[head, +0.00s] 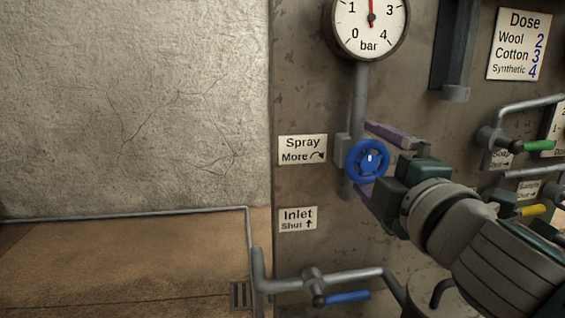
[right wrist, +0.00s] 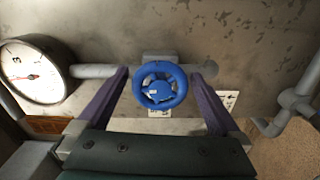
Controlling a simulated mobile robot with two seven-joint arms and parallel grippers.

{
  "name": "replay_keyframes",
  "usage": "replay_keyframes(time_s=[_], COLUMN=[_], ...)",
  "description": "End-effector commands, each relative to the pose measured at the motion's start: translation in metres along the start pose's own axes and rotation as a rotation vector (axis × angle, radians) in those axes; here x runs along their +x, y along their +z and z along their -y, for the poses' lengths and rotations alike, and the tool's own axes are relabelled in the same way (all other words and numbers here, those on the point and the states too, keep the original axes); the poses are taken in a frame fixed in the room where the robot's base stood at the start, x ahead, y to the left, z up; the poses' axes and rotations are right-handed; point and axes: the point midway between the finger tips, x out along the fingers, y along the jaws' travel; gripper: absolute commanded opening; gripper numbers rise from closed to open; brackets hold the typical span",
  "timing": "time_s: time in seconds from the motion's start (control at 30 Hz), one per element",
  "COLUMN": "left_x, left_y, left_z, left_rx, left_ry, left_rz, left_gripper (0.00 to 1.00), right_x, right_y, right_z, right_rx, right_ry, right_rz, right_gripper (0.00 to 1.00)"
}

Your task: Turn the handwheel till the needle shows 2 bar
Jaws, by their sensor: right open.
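The blue handwheel (head: 368,160) is on the vertical pipe below the round gauge (head: 343,45). My right gripper (head: 364,157) is open, with one purple finger above the wheel and one below it in the head view. In the right wrist view the handwheel (right wrist: 146,94) sits between the spread fingers, with a gap on each side. The gauge's red needle (head: 371,10) points straight up, between the 1 and the 3; the dial's top is cut off. The gauge also shows in the right wrist view (right wrist: 30,85). My left gripper is out of view.
A "Spray More" sign (head: 300,149) with a curved arrow is left of the wheel, above an "Inlet" sign (head: 297,218). A blue lever (head: 348,297) is on the pipe below. Green (head: 540,146) and yellow (head: 532,210) levers are at right.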

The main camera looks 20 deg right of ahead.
Motion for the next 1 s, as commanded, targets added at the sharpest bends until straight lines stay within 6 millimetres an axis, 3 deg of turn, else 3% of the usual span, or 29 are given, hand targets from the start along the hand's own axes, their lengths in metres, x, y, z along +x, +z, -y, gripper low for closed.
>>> replay_keyframes(time_s=[0.5,0.7,1.0], left_x=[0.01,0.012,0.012], left_y=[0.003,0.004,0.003], left_z=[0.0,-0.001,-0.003], left_rx=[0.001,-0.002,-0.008], left_ry=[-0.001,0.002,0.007], left_rz=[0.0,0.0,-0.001], left_gripper=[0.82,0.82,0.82], right_x=[-0.084,-0.096,-0.097], right_y=[0.0,0.0,0.0], right_z=[0.003,0.0,0.0], right_rx=[0.002,0.001,0.001], right_ry=[-0.003,0.0,0.0], right_rz=[0.002,0.001,0.001], right_gripper=[1.0,1.0,1.0])
